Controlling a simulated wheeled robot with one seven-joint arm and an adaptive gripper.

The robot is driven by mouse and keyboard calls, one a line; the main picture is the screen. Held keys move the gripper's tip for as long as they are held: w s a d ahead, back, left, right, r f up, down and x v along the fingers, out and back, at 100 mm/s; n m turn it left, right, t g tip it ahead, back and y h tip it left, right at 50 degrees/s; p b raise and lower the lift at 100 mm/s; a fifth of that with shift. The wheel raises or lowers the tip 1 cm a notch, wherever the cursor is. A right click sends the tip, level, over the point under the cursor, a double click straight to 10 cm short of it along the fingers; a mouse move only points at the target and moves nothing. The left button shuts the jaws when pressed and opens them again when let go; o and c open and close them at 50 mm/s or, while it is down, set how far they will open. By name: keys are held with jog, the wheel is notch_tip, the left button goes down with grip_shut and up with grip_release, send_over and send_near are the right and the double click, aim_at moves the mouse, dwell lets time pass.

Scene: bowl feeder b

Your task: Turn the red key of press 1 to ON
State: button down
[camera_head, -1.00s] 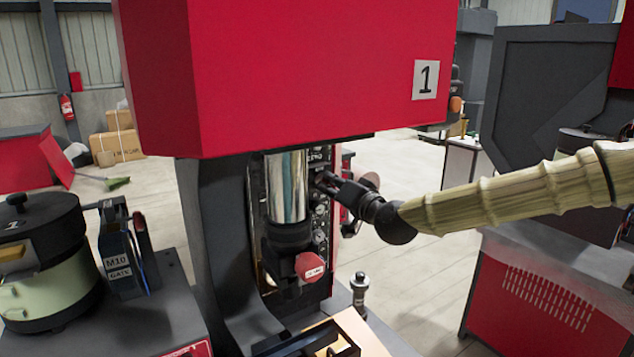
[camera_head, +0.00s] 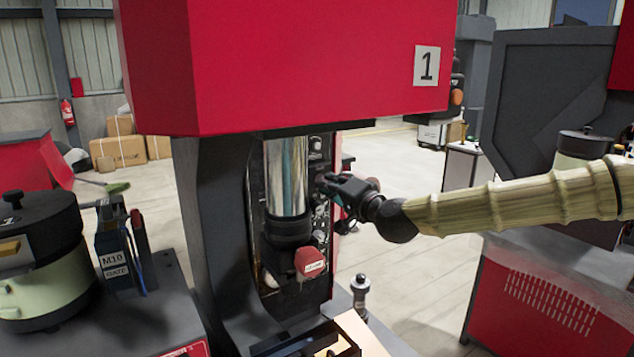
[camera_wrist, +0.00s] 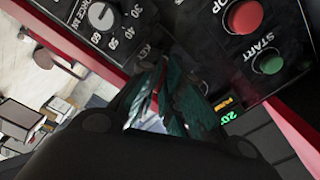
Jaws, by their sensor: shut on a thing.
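Press 1 (camera_head: 270,65) is the large red machine with a "1" plate (camera_head: 427,66). Its narrow dark control panel (camera_head: 316,160) is beside the shiny ram, and it also shows in the wrist view (camera_wrist: 170,25). My gripper (camera_head: 324,184) is at this panel, level with the ram. In the wrist view my gripper (camera_wrist: 165,85) has its dark green fingers close together against the panel, below the dial and START button. A thin red sliver, which I take for the red key (camera_wrist: 148,108), shows between the fingers. The rest of the key and its ON mark are hidden.
A numbered dial (camera_wrist: 101,16), a red stop button (camera_wrist: 243,17) and a green START button (camera_wrist: 268,62) are near my fingers. A bowl feeder (camera_head: 40,255) is at left. Open floor lies right of the press.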

jog(key=shift+m, duration=0.7)
jog(key=shift+f+b, duration=0.1)
jog(key=shift+b, duration=0.25)
jog(key=m+b, duration=0.2)
jog(key=m, duration=0.1)
jog(key=shift+m, duration=0.4)
jog(key=c, duration=1.5)
grip_release()
